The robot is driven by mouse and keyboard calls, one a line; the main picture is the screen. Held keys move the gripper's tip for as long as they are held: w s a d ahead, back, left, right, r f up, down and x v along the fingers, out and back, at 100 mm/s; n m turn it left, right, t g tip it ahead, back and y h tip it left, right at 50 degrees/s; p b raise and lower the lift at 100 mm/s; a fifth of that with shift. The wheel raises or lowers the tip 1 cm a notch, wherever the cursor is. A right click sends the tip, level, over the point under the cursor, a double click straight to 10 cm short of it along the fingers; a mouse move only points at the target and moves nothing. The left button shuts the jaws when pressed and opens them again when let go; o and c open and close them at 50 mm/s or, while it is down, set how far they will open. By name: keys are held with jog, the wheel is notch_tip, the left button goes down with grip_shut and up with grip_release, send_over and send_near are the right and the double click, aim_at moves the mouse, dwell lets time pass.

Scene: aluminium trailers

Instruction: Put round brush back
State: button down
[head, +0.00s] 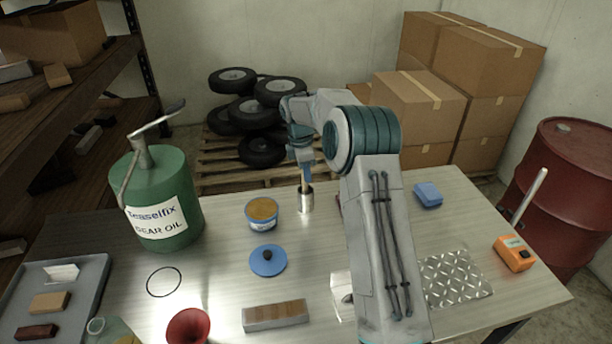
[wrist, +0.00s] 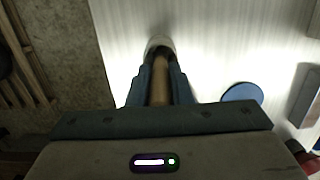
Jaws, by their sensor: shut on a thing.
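My gripper (head: 305,170) points down over the middle rear of the table and is shut on the wooden handle of the round brush (head: 306,184). In the wrist view the handle (wrist: 160,82) runs between the two blue fingers. Its lower end meets a small shiny metal cylinder (head: 306,202), pale and round in the wrist view (wrist: 160,44). I cannot tell whether this is a cup around the brush or the brush's own metal part. No bristles show. An open tin (head: 262,222) of yellow-brown grease stands just left, its blue lid (head: 268,262) in front.
A green gear oil can (head: 165,210) stands at left, beside a grey tray (head: 85,285). A wooden-topped block (head: 275,315), red funnel (head: 188,328) and black ring (head: 164,282) lie in front. A metal plate (head: 455,278), blue block (head: 428,195) and orange device (head: 514,254) are right.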

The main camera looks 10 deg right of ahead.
jog(key=shift+f, duration=1)
jog(key=c, duration=1.3)
grip_release()
jog(key=shift+f, duration=0.15)
